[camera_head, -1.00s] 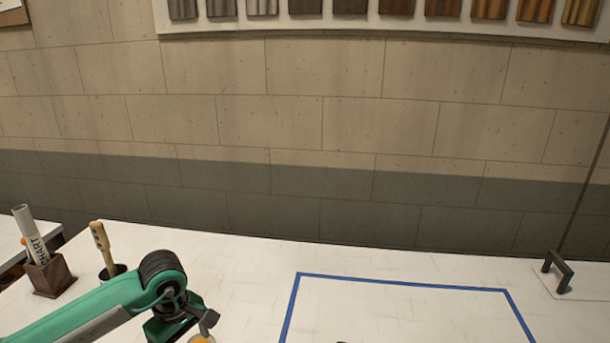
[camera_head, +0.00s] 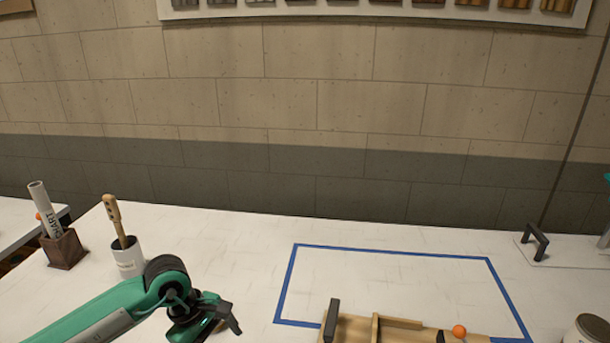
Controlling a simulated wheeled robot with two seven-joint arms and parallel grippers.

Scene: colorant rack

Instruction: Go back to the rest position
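My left arm comes in from the lower left, and its dark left gripper (camera_head: 226,322) hangs over the white table (camera_head: 210,240), left of the blue tape outline. Its fingers overlap in this view, so the opening between them is unclear. No held thing shows in them. A wooden rack (camera_head: 350,328) with a dark upright handle stands at the bottom, partly cut off, over the near side of the tape outline. My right gripper is not in view; a small teal part of my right arm shows at the right edge.
A white cup (camera_head: 128,262) with a wooden-handled tool and a brown holder (camera_head: 65,249) with a rolled chart stand left. An orange ball (camera_head: 459,331) shows at the rack. A can (camera_head: 588,332) is at lower right. The blue tape outline (camera_head: 390,252) is mostly clear inside.

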